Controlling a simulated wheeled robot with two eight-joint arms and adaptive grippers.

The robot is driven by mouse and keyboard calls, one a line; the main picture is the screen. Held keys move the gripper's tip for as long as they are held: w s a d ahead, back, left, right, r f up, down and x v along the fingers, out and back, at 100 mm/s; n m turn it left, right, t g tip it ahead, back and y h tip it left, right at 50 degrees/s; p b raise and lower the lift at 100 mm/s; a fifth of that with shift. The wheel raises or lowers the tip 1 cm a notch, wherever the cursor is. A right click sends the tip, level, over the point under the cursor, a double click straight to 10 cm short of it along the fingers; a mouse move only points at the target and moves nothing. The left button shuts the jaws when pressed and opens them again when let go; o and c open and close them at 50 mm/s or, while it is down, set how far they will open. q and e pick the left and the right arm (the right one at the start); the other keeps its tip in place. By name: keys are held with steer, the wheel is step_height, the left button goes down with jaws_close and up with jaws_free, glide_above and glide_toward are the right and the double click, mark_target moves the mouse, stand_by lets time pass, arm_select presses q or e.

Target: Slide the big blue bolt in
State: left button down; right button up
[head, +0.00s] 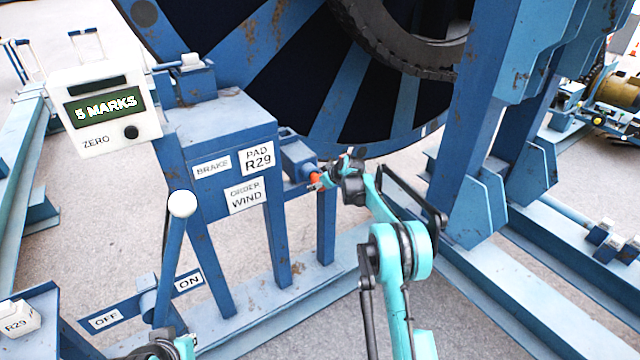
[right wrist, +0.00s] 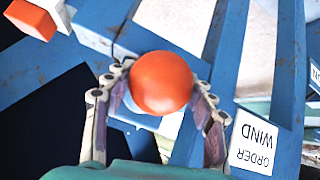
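An orange ball knob (head: 314,179) sits at the right end of blue metalwork on the brake stand. I take it for the bolt's handle; the bolt's own body is hard to tell from the stand. My right gripper (head: 328,181) is at the knob. In the right wrist view, its two fingers (right wrist: 162,92) lie against both sides of the orange ball (right wrist: 162,82) and appear shut on it. What lies behind the ball is mostly hidden. My left gripper (head: 172,350) shows only in part at the bottom edge, near the foot of the lever; its fingers are not clear.
A large blue reel (head: 290,60) stands behind the brake stand (head: 225,115). A white-knobbed lever (head: 172,255) rises in front, beside OFF and ON labels. A counter box (head: 105,112) reads "5 MARKS". A blue upright post (head: 470,120) is to the right.

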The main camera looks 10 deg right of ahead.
steer(key=o, duration=0.4)
steer(key=shift+w+a, duration=0.1)
steer(key=shift+w, duration=0.1)
steer(key=shift+o, duration=0.2)
steer(key=shift+s+r, duration=0.1)
steer(key=v, duration=1.1)
steer(key=shift+s+r, duration=0.25)
steer(key=shift+s, duration=0.05)
steer(key=s+a+r+m+g+h, duration=0.1)
steer(key=s+a+r+m, duration=0.3)
steer(key=s, duration=0.7)
steer(key=s+a+r+n, duration=0.15)
steer(key=s+r, duration=0.35)
steer(key=s, duration=0.7)
steer(key=s+f+m+h, duration=0.1)
steer(key=s+f, duration=0.3)
steer(key=s, duration=0.8)
steer(key=s+f+m+h, duration=0.1)
steer(key=s+f+m, duration=0.2)
steer(key=s, duration=0.9)
steer(key=shift+a+f+m, duration=0.35)
steer(key=shift+f, duration=0.05)
